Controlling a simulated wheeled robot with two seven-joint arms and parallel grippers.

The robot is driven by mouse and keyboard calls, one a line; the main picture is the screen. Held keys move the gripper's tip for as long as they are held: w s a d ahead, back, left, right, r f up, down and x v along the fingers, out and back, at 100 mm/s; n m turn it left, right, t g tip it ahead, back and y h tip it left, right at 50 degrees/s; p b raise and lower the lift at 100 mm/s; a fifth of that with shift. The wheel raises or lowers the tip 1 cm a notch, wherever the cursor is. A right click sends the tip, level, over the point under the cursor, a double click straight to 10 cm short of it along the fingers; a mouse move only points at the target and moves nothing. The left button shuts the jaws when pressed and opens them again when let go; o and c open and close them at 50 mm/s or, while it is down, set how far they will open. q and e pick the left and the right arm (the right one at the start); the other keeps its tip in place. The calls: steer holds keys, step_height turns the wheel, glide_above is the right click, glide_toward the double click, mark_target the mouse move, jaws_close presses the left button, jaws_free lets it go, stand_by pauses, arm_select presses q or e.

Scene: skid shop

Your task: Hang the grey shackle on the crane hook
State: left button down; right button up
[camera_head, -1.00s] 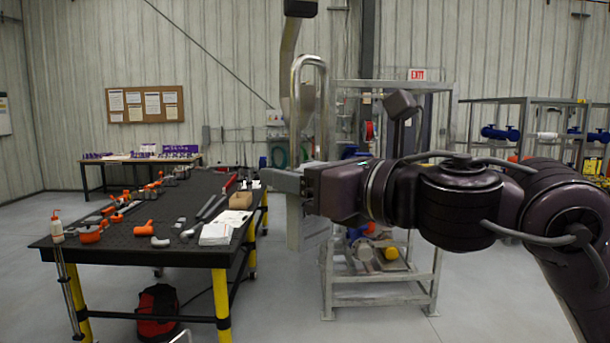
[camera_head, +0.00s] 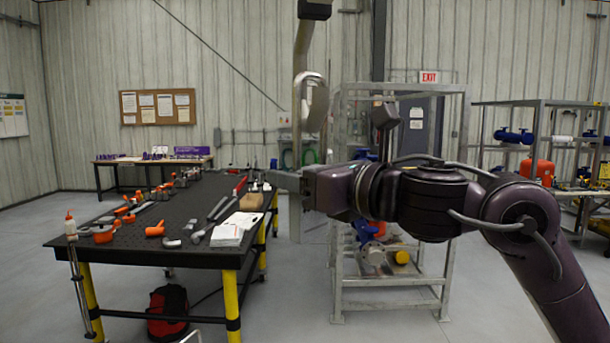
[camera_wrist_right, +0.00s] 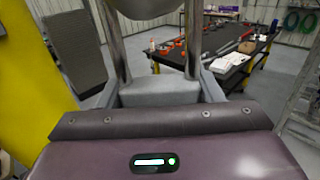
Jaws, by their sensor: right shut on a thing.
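My right gripper (camera_head: 286,182) is shut on the grey shackle (camera_head: 297,100) and holds it upright, bow up, right of the black bench. In the right wrist view the shackle's two legs (camera_wrist_right: 194,40) rise from a grey block between my fingertips (camera_wrist_right: 160,92). The crane hook (camera_head: 316,108) hangs from a long shank under a dark block. It overlaps the shackle's bow in the head view. A rounded metal piece (camera_wrist_right: 145,8) shows between the legs in the wrist view. I cannot tell whether the hook passes through the bow. My left gripper is out of view.
A black workbench (camera_head: 120,246) with orange and grey fittings and tools stands at the left. A grey metal frame (camera_head: 395,303) stands behind my right arm. Shelving (camera_head: 540,104) is at the right.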

steer(key=shift+w+a+f+b, duration=0.1)
steer(key=shift+w+f+b, duration=0.15)
steer(key=shift+f+b, duration=0.75)
steer(key=shift+w+a+f+b, duration=0.1)
steer(key=shift+w+f+b, duration=0.15)
steer(key=shift+f+b, duration=0.75)
steer(key=shift+f, duration=0.15)
steer(key=o, duration=1.5)
steer(key=shift+f, duration=0.15)
